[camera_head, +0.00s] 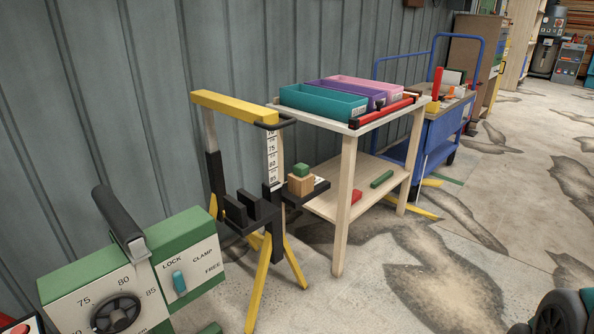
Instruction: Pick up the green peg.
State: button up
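A green bar (382,179), which may be the green peg, lies flat on the lower shelf (355,178) of a wooden table, toward its right side. A small green block (301,170) also shows; it sits on a tan wooden block (301,185) on the dark ledge of the black and yellow stand. I cannot tell for certain which of the two is the peg. My gripper is not in view.
The table top (342,123) holds teal (324,103), purple and pink trays and a red clamp bar (381,112). A red piece (357,195) lies on the lower shelf. A green control box (185,240) stands front left. Floor right of the table is mostly clear.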

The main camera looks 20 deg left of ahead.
aim_at(301, 170)
jog(key=u, duration=1)
